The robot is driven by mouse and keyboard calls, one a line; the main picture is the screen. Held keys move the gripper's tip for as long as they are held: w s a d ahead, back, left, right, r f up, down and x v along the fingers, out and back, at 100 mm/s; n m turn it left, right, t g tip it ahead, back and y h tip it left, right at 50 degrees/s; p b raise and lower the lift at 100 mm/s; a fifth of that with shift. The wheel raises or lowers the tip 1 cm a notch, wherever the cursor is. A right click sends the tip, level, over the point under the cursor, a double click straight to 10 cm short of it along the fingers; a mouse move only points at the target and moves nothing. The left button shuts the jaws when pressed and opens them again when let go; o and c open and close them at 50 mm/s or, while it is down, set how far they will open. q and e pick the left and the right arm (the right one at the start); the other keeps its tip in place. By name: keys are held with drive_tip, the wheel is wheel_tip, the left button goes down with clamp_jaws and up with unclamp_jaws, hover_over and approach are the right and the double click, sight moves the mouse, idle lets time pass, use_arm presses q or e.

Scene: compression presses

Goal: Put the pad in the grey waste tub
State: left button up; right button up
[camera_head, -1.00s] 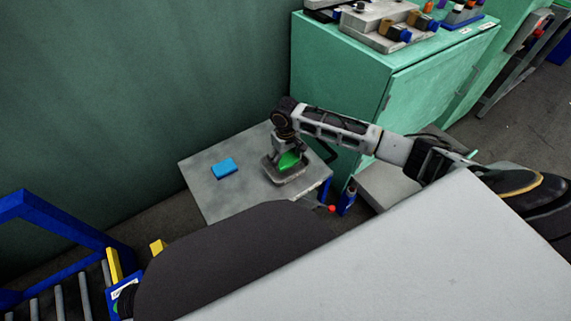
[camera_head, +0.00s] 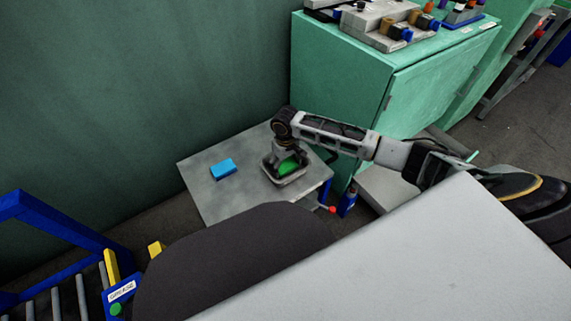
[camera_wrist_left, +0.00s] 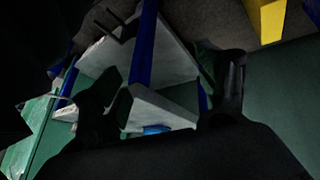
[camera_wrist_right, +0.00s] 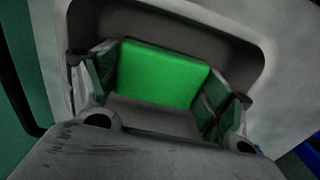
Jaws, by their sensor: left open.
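The green pad (camera_head: 289,166) is between the fingers of my right gripper (camera_head: 287,158), low inside the grey waste tub (camera_head: 293,181). In the right wrist view the pad (camera_wrist_right: 160,74) has a finger pressed at each side, and the tub's wall (camera_wrist_right: 215,25) surrounds them. I cannot tell whether the pad touches the tub floor. The tub stands on the right part of a grey table (camera_head: 215,200). My left gripper (camera_wrist_left: 168,92) is open and empty in its wrist view, away from the tub, and is out of the head view.
A blue block (camera_head: 223,169) lies on the table left of the tub. A green cabinet (camera_head: 345,80) stands close behind, to the right. A blue bottle (camera_head: 347,202) is beside the table's right side. A blue-framed roller conveyor (camera_head: 60,240) is at lower left.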

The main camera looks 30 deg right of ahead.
sight(285, 165)
drive_tip(key=o, duration=0.3)
drive_tip(key=shift+o, duration=0.2)
use_arm(q)
drive_tip(key=shift+w, duration=0.25)
use_arm(e)
drive_tip(key=shift+r, duration=0.1)
drive_tip(key=shift+r, duration=0.55)
use_arm(q)
wheel_tip(285, 165, up, 10)
drive_tip(key=s+a+g+y+p, duration=0.1)
drive_tip(key=a+p, duration=0.1)
drive_tip(key=p, duration=0.2)
drive_tip(key=shift+s+a+f+g+y, duration=0.15)
drive_tip(key=shift+s+a+g+y, duration=0.15)
drive_tip(key=shift+a+g, duration=0.1)
use_arm(e)
wheel_tip(285, 165, up, 11)
